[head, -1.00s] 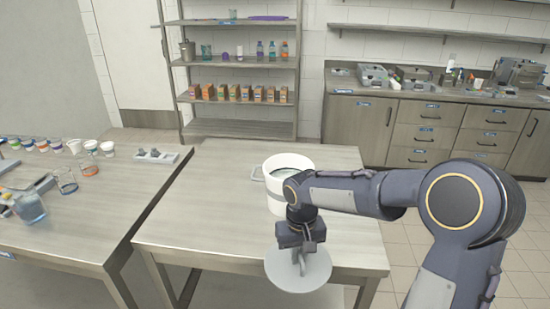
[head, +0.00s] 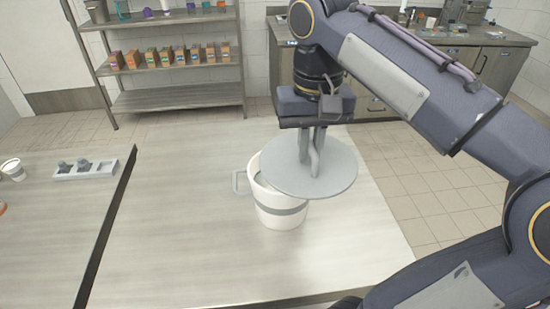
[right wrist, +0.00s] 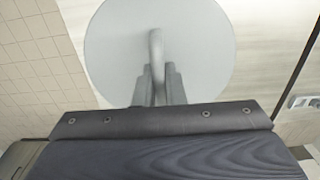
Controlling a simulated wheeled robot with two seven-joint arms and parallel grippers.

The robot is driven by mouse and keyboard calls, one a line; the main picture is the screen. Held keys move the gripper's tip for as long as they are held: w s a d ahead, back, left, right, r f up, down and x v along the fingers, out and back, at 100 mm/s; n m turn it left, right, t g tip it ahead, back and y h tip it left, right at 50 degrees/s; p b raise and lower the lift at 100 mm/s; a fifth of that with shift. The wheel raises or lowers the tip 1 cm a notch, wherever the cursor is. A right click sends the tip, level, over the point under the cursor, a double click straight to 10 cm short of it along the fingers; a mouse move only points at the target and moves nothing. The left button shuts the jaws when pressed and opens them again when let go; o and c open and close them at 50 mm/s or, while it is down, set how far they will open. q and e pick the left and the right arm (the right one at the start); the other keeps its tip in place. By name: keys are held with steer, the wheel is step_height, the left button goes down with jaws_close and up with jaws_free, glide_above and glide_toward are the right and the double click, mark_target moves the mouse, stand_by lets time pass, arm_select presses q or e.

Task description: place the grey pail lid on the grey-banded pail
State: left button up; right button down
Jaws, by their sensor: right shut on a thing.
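The grey pail lid (head: 335,178) is a flat round disc with an upright handle. My right gripper (head: 312,165) is shut on that handle, with the lid hanging below the fingers. In the right wrist view the lid (right wrist: 110,45) fills the upper middle, and the right gripper (right wrist: 158,85) pinches its handle. The grey-banded pail (head: 278,209) is white with a grey band and a side handle at its left. It stands upright on the table. The lid appears above and to the right of its mouth and hides part of the rim. My left gripper is not in view.
The pail's table (head: 190,245) is otherwise clear. A second table (head: 50,220) at the left holds a pale rack (head: 95,174) with dark grey pieces and a small white cup (head: 12,169). Shelves with small boxes (head: 180,57) and a counter (head: 480,60) stand behind.

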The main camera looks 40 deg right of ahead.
mark_target(292, 134)
steer(key=w+d+f, duration=0.1)
steer(key=w, duration=0.1)
steer(key=w+f, duration=0.1)
steer(key=w, duration=0.2)
steer(key=w+d+f+p, duration=0.1)
steer(key=w, duration=0.2)
steer(key=shift+d+f, duration=0.3)
steer(key=w+d+f, duration=0.1)
steer(key=w+f, duration=0.3)
steer(key=f, duration=0.5)
steer(key=shift+w+d, duration=0.25)
steer(key=shift+f, duration=0.15)
steer(key=c, duration=1.5)
jaws_free()
